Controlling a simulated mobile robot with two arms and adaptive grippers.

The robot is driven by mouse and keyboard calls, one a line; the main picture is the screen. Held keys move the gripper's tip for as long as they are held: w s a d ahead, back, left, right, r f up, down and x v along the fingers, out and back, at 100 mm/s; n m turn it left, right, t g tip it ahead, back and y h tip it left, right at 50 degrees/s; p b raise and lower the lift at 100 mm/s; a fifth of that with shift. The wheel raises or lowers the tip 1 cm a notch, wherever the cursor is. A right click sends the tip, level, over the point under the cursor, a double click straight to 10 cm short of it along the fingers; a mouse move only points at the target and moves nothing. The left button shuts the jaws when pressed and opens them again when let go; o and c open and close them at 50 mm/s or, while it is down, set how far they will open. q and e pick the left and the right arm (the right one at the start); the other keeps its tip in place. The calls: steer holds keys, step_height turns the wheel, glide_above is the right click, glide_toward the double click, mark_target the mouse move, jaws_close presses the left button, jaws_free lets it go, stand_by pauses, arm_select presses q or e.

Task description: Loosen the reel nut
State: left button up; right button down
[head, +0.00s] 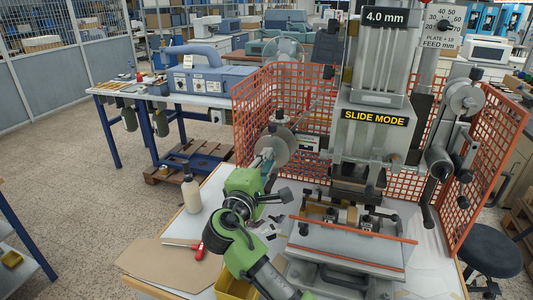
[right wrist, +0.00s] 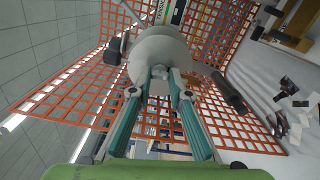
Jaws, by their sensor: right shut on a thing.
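The foil reel (head: 278,146) is a pale grey disc on the left side of the stamping press. My right gripper (head: 265,156) reaches up to it from below, at the reel's hub. In the right wrist view the reel (right wrist: 160,45) fills the upper middle. The teal fingers of my right gripper (right wrist: 160,88) stand on both sides of the small grey reel nut (right wrist: 159,86) in front of the disc and are shut on it. In the head view the nut is too small and covered to make out. My left gripper is not in view.
An orange mesh guard (head: 300,95) stands close behind the reel. The press (head: 372,130) is to the right, with a second reel (head: 464,98). A bottle (head: 191,193), a red-handled tool (head: 199,251) and a cardboard sheet (head: 165,264) are on the bench at left.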

steer(key=shift+f+n+p, duration=0.1)
steer(key=shift+n+p, duration=2.85)
steer(key=shift+n, duration=2.05)
steer(key=c, duration=1.9)
jaws_free()
step_height(320, 180, up, 10)
